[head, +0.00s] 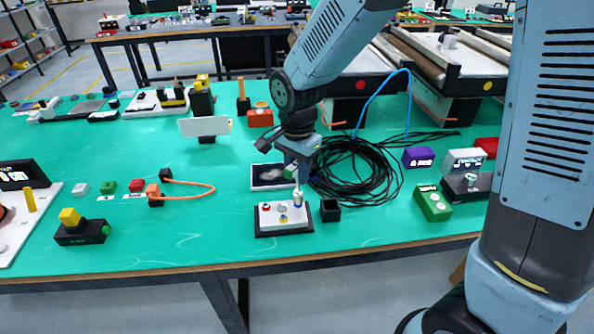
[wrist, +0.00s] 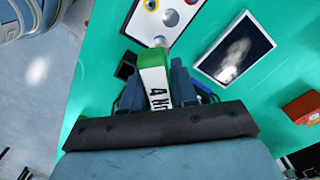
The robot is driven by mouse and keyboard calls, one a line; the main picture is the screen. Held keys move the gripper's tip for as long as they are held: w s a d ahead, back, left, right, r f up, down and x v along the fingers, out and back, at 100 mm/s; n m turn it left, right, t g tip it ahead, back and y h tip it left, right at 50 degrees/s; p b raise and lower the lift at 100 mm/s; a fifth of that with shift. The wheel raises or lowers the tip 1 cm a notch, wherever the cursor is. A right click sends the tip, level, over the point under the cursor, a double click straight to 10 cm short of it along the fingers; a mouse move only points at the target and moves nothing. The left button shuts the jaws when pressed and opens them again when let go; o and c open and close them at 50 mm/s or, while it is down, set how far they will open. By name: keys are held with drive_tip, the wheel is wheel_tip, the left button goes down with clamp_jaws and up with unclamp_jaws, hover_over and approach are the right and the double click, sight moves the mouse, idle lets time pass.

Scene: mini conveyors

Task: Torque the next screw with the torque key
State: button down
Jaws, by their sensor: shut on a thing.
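My gripper (head: 297,171) is shut on the torque key, pointing down over the front middle of the table. The torque key (wrist: 153,80) has a white body with black lettering and a green end, and stands between the fingers in the wrist view. In the head view its silver lower part (head: 298,198) is at the right part of the white screw plate (head: 272,222). The plate sits on a black base and bears red and yellow-blue round marks. It also shows in the wrist view (wrist: 150,24). Whether the key's tip touches a screw I cannot tell.
A black open box (head: 330,211) stands just right of the plate. A coil of black cable (head: 358,178) lies to the right, with a green box (head: 433,203) beyond. The table in front of the plate is clear.

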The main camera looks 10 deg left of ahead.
drive_tip(key=n, duration=1.1)
drive_tip(key=shift+d, duration=0.15)
drive_tip(key=n, duration=0.4)
drive_tip(key=shift+n, duration=0.3)
drive_tip(key=n, duration=0.5)
drive_tip(key=shift+f, duration=0.65)
idle(0.4)
